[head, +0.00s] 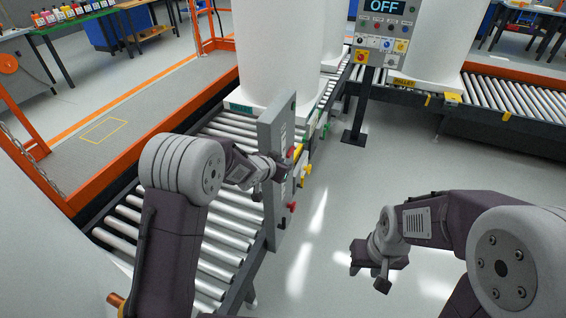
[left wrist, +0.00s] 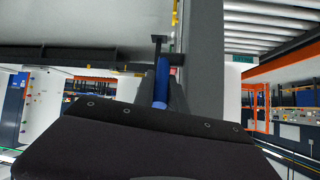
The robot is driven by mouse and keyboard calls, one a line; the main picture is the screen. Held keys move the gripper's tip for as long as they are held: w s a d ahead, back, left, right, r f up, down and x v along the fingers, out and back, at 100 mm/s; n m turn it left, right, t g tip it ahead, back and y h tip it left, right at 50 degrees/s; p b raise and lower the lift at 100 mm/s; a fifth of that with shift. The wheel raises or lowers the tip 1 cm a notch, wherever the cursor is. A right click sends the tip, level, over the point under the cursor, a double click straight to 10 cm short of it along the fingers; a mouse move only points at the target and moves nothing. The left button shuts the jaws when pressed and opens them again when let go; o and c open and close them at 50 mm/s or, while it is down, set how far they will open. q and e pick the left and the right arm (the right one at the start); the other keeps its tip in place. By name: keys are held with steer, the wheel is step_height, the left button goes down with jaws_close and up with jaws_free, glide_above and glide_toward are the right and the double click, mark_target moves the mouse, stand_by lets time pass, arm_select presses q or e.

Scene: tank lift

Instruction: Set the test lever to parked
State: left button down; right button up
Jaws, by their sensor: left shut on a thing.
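A grey upright panel (head: 272,135) stands at the side of the roller conveyor in the head view, seen nearly edge-on. It carries red knobs (head: 291,206) and a yellow part (head: 298,152). My left gripper (head: 282,170) is at the panel's face. In the left wrist view, it is shut on a blue handle (left wrist: 162,78), which I take to be the test lever. The panel's lettering is unreadable, so I cannot tell the lever's marked position. My right gripper (head: 370,266) is open and empty over the floor, away from the panel.
Roller conveyors (head: 215,250) run beside the panel and across the back right. Large white tanks (head: 268,50) stand on them. A control box (head: 384,30) showing OFF stands on a post. An orange rail (head: 25,165) is at left. The floor at right is clear.

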arm_select(q)
steer(key=c, duration=1.6)
jaws_free()
steer(key=shift+c, duration=0.2)
